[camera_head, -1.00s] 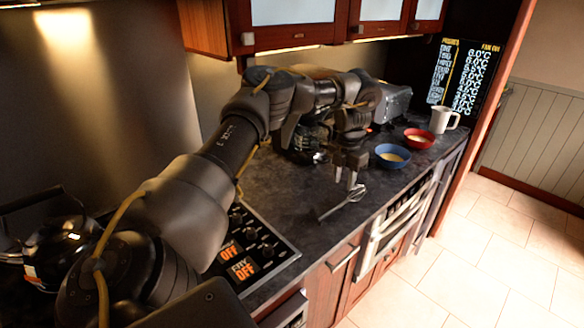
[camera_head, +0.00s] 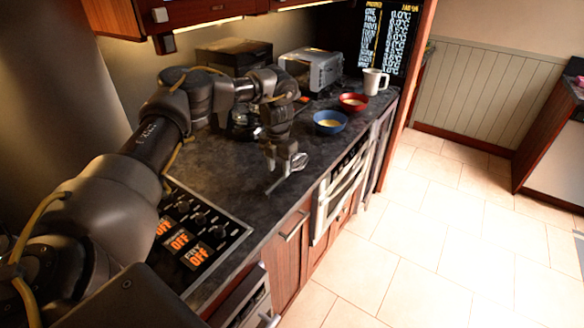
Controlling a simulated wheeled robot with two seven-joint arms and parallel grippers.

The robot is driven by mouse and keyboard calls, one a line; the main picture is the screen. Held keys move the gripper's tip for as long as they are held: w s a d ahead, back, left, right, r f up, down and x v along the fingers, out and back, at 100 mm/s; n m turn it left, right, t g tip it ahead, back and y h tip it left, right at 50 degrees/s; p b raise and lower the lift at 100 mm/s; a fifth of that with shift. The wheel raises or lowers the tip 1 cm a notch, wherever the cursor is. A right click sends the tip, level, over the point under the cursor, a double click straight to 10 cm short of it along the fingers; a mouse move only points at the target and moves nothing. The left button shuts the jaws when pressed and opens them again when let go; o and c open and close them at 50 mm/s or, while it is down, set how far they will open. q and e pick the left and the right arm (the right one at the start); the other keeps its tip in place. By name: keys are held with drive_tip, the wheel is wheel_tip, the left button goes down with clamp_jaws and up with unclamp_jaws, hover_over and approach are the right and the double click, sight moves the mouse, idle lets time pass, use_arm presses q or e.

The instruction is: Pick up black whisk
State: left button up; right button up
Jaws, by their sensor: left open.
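The whisk (camera_head: 299,162) lies on the dark countertop near its front edge, its wire head to the right and its thin handle slanting down to the left. My left gripper (camera_head: 278,170) points down right at the whisk, with its fingers open on either side of the handle or just above it. I cannot tell whether the fingers touch it. The gripper hides part of the whisk. My right gripper is out of view.
A blue bowl (camera_head: 330,122), a red bowl (camera_head: 353,102) and a white mug (camera_head: 374,81) stand beyond the whisk. A toaster (camera_head: 312,68) is at the back. The cooktop (camera_head: 200,222) is on the near side. Floor tiles lie clear to the right.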

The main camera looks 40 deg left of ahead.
sight(278, 180)
use_arm(q)
wheel_tip(278, 180, down, 4)
drive_tip(key=shift+s+a+r+p, duration=0.1)
drive_tip(key=shift+a+r+p, duration=0.05)
drive_tip(key=shift+p, duration=0.6)
drive_tip(key=shift+f, duration=0.35)
drive_tip(key=shift+c, duration=0.3)
clamp_jaws()
